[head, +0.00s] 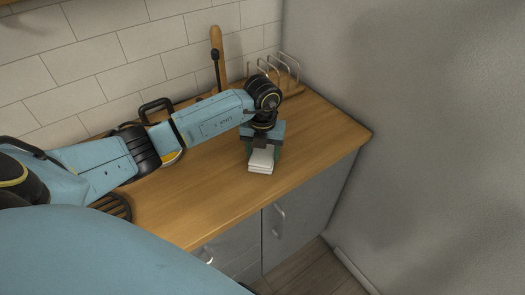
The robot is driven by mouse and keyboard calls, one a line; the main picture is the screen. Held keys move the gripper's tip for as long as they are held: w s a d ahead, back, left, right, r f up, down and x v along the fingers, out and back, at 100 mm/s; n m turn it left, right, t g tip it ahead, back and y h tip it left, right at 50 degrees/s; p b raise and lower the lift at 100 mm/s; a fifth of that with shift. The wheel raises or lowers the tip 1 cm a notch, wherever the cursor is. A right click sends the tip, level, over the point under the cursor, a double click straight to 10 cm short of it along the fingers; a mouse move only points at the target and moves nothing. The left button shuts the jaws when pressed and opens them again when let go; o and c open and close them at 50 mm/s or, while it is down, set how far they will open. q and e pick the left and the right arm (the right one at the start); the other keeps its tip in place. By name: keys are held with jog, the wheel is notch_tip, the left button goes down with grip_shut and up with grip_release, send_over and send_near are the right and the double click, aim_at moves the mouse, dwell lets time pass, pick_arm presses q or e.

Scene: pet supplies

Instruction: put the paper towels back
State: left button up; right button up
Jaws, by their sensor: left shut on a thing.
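The paper towels (261,160) show as a small white folded stack over the right part of the wooden counter, near its front edge. My left gripper (262,154) points down from above and is shut on the stack, with a finger at either side. The gripper hides the back part of the stack. I cannot tell whether the stack rests on the counter or hangs just above it. My right gripper is not in view.
A wire rack with a wooden base (290,88) stands at the counter's back right corner. A wooden-handled item (217,45) leans by the tiled wall. A dark slatted round piece (113,206) lies at left. The wooden counter (322,130) is clear right of the gripper.

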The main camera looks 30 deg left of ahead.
aim_at(263, 154)
pick_arm(q)
jog(key=o, duration=0.9)
jog(key=shift+r, duration=0.1)
notch_tip(263, 154, up, 12)
jog(key=shift+f, duration=0.1)
